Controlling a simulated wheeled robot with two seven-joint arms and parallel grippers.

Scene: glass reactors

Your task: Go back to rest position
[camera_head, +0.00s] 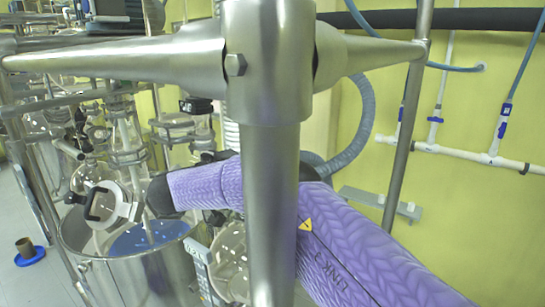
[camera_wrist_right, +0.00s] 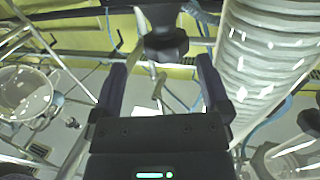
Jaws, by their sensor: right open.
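My right arm, in a purple sleeve, comes in from the right in the head view and passes behind a steel post (camera_head: 271,180). It reaches in among the glass reactors, its far end above a steel vessel (camera_head: 150,275). In the right wrist view my right gripper (camera_wrist_right: 162,63) has its two dark fingers apart. A black knob (camera_wrist_right: 163,40) shows beyond and between the fingertips; I cannot tell whether it touches them. My left gripper is not in view.
Steel frame bars (camera_head: 120,58) cross close in front. A ribbed white hose (camera_wrist_right: 268,60) runs close right of the gripper in the wrist view. A glass vessel (camera_wrist_right: 25,92) is at its left. A yellow wall with pipes (camera_head: 460,152) stands behind.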

